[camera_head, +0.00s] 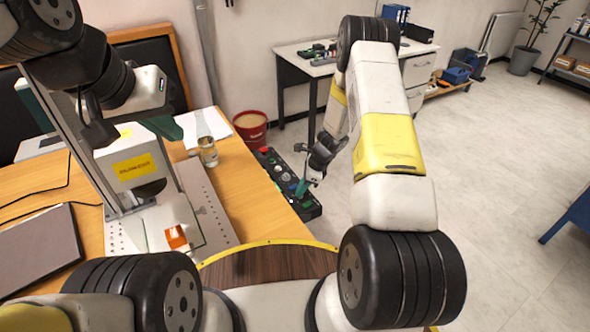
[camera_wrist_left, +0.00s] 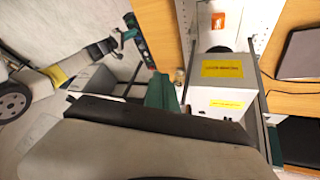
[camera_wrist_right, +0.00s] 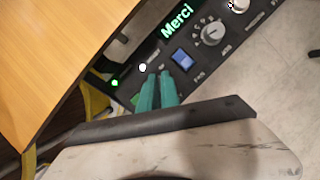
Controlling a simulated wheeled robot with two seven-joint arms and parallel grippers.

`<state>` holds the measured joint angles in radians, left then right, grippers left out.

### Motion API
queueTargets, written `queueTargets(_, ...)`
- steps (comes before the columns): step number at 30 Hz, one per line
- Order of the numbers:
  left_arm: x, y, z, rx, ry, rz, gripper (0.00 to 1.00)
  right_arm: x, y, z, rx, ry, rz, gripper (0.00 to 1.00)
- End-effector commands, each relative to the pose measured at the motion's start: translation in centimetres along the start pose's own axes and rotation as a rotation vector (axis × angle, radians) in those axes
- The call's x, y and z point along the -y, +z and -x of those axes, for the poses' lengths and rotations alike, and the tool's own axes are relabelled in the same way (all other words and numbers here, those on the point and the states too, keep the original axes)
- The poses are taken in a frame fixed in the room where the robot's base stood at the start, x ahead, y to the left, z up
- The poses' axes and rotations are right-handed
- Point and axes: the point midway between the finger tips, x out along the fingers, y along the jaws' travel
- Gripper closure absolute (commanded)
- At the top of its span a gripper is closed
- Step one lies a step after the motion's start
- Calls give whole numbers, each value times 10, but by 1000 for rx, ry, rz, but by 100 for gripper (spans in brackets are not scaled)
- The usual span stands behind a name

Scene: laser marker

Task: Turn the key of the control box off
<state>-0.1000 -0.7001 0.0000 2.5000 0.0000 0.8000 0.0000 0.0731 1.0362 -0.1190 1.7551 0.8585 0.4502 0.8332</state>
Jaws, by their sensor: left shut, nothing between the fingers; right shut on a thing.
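The black control box (camera_head: 268,160) runs along the right edge of the wooden table. In the right wrist view its panel (camera_wrist_right: 136,66) shows a lit green "Merci" sign, a round grey knob, a blue switch, and white and green lights. My right gripper (camera_head: 301,188) is at the near part of the panel. Its green fingers (camera_wrist_right: 157,88) are close together with their tips at the panel, beside the blue switch. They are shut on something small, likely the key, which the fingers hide. My left gripper (camera_head: 172,127) is shut and empty above the table, near the laser marker.
The laser marker (camera_head: 135,172) with a yellow label stands on the table (camera_head: 240,170). A glass jar (camera_head: 208,152) and a laptop (camera_head: 40,250) are also there. A red bucket (camera_head: 251,128) stands on the floor behind.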

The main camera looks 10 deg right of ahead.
Motion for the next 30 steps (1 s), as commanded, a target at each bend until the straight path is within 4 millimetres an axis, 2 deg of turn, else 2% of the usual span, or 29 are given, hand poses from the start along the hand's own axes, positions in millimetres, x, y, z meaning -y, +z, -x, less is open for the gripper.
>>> queueTargets(30,0,0,0,0,0,0,100,4,1,-1,-2,366,887,100)
